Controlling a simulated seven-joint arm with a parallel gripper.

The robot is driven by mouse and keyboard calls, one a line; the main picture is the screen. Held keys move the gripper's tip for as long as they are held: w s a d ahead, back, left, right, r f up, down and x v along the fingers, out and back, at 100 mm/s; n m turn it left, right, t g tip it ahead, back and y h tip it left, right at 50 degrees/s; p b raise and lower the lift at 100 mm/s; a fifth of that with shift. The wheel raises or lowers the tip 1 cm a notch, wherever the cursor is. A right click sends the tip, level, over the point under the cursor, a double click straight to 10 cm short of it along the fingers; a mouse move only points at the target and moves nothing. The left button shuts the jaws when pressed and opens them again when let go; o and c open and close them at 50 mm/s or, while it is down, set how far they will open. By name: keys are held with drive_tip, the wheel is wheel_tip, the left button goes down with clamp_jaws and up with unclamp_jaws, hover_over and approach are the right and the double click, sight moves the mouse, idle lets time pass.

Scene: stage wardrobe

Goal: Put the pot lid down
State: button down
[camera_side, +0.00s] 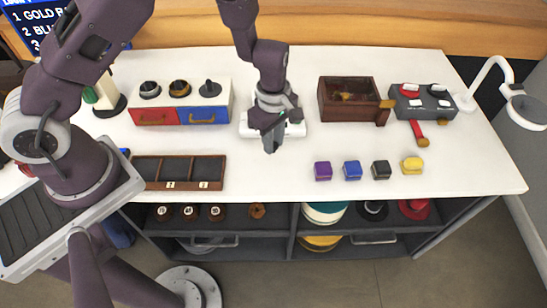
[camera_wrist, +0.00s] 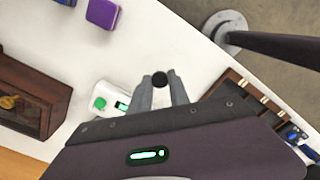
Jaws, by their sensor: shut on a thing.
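My gripper (camera_side: 270,143) points down near the middle of the white table, in front of a white device. In the wrist view its two grey fingers (camera_wrist: 161,88) are closed on a small black round piece (camera_wrist: 160,79). This piece may be the pot lid, but I cannot tell for sure. In the side view the fingers hide most of it, and its height above the table is unclear. Three dark round tops, a silver-rimmed one (camera_side: 150,89), a gold-rimmed one (camera_side: 180,88) and a black one (camera_side: 210,89), stand on the white chest.
The white device (camera_side: 296,129) has a green button. The chest (camera_side: 219,109) has red and blue drawers. A compartment tray (camera_side: 150,184), a brown box (camera_side: 347,85), a switch panel (camera_side: 425,103) and several coloured blocks (camera_side: 323,171) stand around. Table between tray and blocks is clear.

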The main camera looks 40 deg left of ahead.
sight(274, 154)
wheel_tip(274, 154, down, 6)
drive_tip(key=shift+r, duration=0.25)
drive_tip(key=c, duration=1.2)
unclamp_jaws()
drive_tip(key=shift+f, duration=0.1)
drive_tip(key=shift+c, duration=0.2)
